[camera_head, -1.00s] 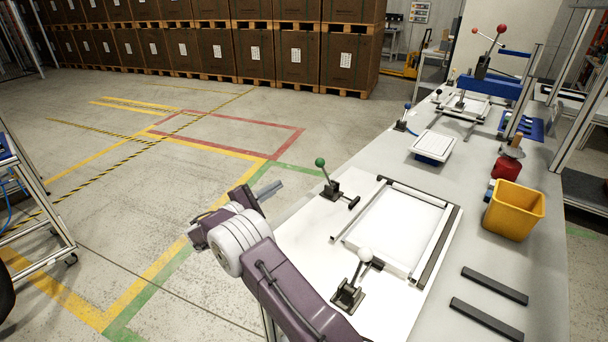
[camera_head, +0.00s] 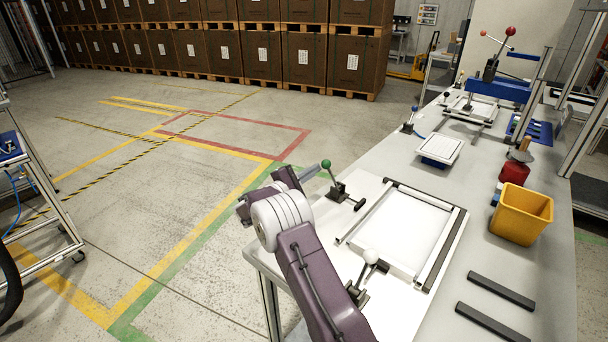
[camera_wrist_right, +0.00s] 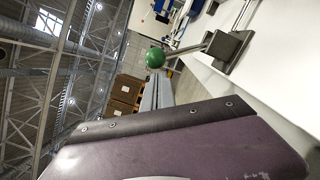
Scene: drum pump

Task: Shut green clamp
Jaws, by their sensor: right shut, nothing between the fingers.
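The green clamp (camera_head: 340,192) stands on the white plate at the table's left edge. Its lever slants up and left to a round green knob (camera_head: 326,164), and its black-tipped rod reaches toward the frame (camera_head: 410,232). My right gripper (camera_head: 317,168) is shut and empty, its tips just left of the knob; I cannot tell whether they touch. In the right wrist view, the green knob (camera_wrist_right: 155,57) shows just beyond the shut fingers (camera_wrist_right: 157,90), and the clamp base (camera_wrist_right: 228,48) lies to the right. My left gripper is not in view.
A white-knobbed clamp (camera_head: 370,258) stands nearer, partly behind my right arm. Two dark bars (camera_head: 500,292), a yellow bin (camera_head: 522,215), a red container (camera_head: 514,172) and a white-topped box (camera_head: 440,148) are on the table. Open floor lies left of the table.

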